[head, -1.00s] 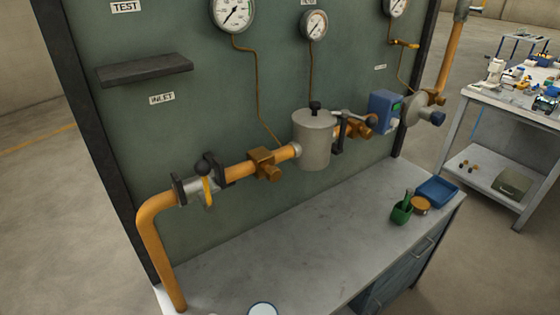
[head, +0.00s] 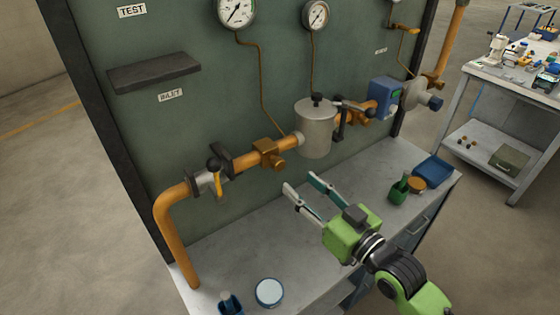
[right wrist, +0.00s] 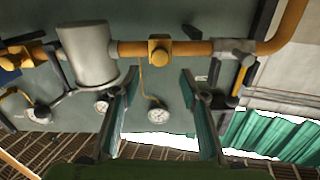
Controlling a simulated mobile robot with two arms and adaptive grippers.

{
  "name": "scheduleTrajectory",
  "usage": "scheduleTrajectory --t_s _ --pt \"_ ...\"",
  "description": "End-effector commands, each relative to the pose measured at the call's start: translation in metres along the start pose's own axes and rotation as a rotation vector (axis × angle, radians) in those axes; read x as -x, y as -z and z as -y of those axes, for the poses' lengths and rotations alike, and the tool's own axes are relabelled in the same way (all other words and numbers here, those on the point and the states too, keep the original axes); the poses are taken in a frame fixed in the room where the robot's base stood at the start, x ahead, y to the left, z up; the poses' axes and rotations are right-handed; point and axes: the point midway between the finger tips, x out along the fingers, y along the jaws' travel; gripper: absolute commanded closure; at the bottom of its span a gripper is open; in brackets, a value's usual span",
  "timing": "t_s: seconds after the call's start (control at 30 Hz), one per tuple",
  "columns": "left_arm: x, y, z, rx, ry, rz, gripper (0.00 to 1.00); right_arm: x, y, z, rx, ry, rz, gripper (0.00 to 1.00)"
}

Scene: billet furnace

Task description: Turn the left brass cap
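The left brass cap (head: 278,163) is on a brass fitting in the orange pipe, left of the grey canister. The fitting also shows in the right wrist view (right wrist: 160,51), top centre. My right gripper (head: 301,183) is open and empty, its two fingers apart. In the head view it is over the bench, to the lower right of the cap, with its fingertips towards the panel. In the right wrist view the fitting lies ahead, between the lines of the two fingers; nothing is touched. A second brass fitting (head: 362,115) is right of the canister. My left gripper is not in view.
The grey canister (head: 316,132) with a black knob stands right of the cap. A valve with a yellow lever (head: 217,183) is on the left. A green container (head: 398,191), blue tray (head: 433,170) and round white-topped item (head: 269,291) are on the bench.

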Motion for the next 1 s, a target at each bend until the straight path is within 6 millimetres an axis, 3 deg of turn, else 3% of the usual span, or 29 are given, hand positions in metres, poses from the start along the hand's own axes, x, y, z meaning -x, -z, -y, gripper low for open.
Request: scheduleTrajectory --t_s 0.2,0.43,0.6,0.93,1.0 --pt "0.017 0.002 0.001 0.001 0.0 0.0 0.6 -0.045 0.004 0.001 0.0 0.0 0.0 0.6" --pt "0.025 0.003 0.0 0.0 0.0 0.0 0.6 -0.078 0.002 0.0 0.001 0.0 0.001 0.6" --pt "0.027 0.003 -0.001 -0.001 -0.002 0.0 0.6 -0.09 0.001 0.0 0.002 0.0 0.001 0.6" --pt "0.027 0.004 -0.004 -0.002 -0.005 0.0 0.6 -0.092 -0.001 0.001 0.002 0.001 0.002 0.6" --pt "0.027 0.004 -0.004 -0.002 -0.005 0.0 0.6 -0.092 -0.001 0.0 0.002 0.0 0.002 0.76"
